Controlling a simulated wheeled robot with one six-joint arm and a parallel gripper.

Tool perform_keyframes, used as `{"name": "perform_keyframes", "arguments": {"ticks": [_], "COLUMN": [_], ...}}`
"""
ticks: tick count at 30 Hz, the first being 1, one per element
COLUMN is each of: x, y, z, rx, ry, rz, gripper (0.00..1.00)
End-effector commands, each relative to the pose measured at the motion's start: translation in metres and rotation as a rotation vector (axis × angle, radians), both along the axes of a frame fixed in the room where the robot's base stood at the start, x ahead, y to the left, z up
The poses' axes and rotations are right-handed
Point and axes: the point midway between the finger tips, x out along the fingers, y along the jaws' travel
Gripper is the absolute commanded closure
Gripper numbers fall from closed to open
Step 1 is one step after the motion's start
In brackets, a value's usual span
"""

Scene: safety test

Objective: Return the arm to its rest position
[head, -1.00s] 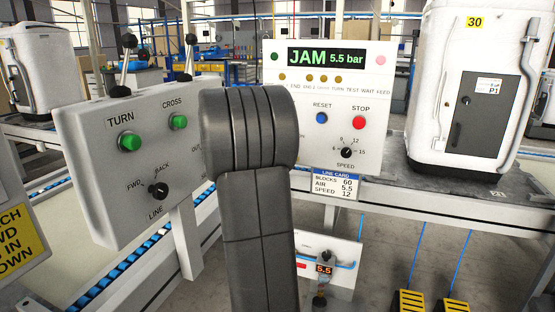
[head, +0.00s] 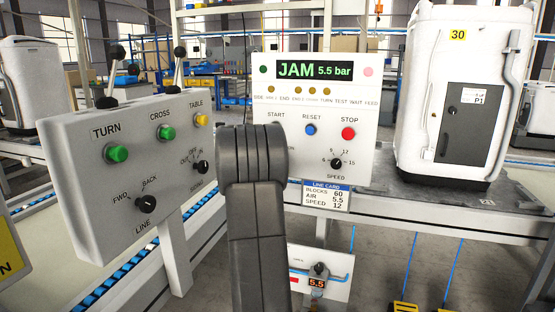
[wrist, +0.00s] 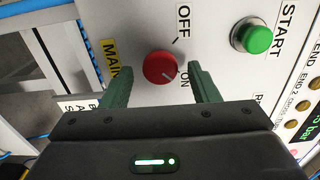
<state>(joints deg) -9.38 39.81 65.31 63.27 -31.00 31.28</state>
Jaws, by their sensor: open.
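My arm (head: 255,220) rises in the middle of the head view and hides my gripper there. In the wrist view my gripper (wrist: 159,80) is open, its two green fingers apart. A red rotary knob (wrist: 160,67) shows between and just beyond the fingertips, on a white panel (wrist: 215,25) with OFF and ON labels and a yellow MAIN label. The knob's pale mark faces the ON side. I see a gap on each side of the knob; I cannot tell how far the fingertips are from the panel.
A green START button (wrist: 252,37) is right of the fingers. In the head view, a display (head: 316,69) reads JAM 5.5 bar. A lever panel (head: 125,175) stands left, a white machine (head: 417,100) right. Yellow pedals (head: 455,306) are on the floor.

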Motion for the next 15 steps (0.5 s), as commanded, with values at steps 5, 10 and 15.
{"name": "perform_keyframes", "arguments": {"ticks": [5, 10, 15], "x": [0.0006, 0.0002, -0.0086], "y": [-0.0003, -0.0001, 0.0035], "z": [0.0004, 0.0003, 0.0006], "rx": [-0.003, -0.003, -0.002], "ry": [0.001, 0.001, 0.002], "rz": [0.0, 0.0, 0.002], "gripper": [0.45, 0.45, 0.45]}}
